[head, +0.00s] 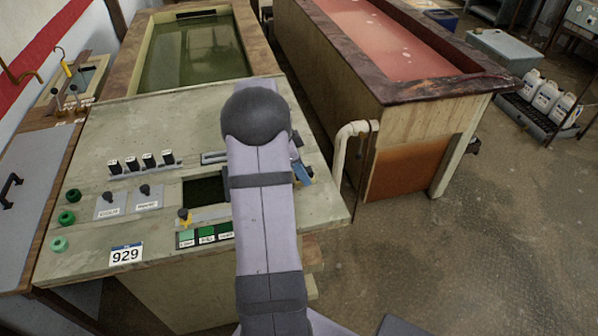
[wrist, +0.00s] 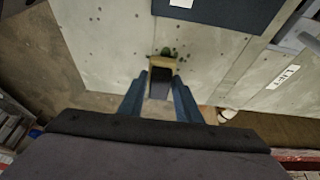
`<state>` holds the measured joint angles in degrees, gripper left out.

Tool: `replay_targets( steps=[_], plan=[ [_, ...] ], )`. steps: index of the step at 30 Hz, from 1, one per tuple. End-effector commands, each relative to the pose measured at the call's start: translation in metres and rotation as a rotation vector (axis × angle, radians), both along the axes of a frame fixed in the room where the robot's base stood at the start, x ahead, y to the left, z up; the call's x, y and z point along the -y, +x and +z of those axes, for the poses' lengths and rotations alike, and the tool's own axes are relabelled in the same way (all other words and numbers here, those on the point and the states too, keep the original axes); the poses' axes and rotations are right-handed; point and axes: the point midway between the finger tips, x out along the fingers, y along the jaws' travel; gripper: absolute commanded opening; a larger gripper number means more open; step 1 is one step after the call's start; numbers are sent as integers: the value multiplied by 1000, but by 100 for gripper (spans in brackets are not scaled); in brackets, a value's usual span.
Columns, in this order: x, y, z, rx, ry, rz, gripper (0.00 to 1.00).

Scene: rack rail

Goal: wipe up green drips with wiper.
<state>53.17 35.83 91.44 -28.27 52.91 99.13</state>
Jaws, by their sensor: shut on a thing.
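In the wrist view, my gripper (wrist: 161,80) has its two blue fingers shut on the wiper (wrist: 162,63), which shows a tan head and a dark part between the fingers. Green drips (wrist: 168,52) show as a small dark green cluster right at the far edge of the wiper head, on the pale panel. Whether the wiper touches the panel I cannot tell. Smaller dark specks are scattered around on the panel. In the head view, my arm covers the wiper and the drips; only a bit of my gripper's blue finger (head: 303,173) shows beside the arm.
The pale control panel (head: 140,235) carries switches (head: 142,163), green knobs (head: 67,218), a dark square recess (head: 203,190) and a 929 label (head: 126,255). Behind it are a green tank (head: 195,50) and a red tank (head: 390,40). A white pipe (head: 343,145) stands at the panel's right edge.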

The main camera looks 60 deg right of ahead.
Motion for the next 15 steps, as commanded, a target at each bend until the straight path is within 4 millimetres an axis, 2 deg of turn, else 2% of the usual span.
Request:
replay_targets(
  steps=[9, 15],
  plan=[
    [15, -15, -2, 1, -1, -1, 13],
    [16, -16, -2, 1, -1, 0, 13]
  ],
)
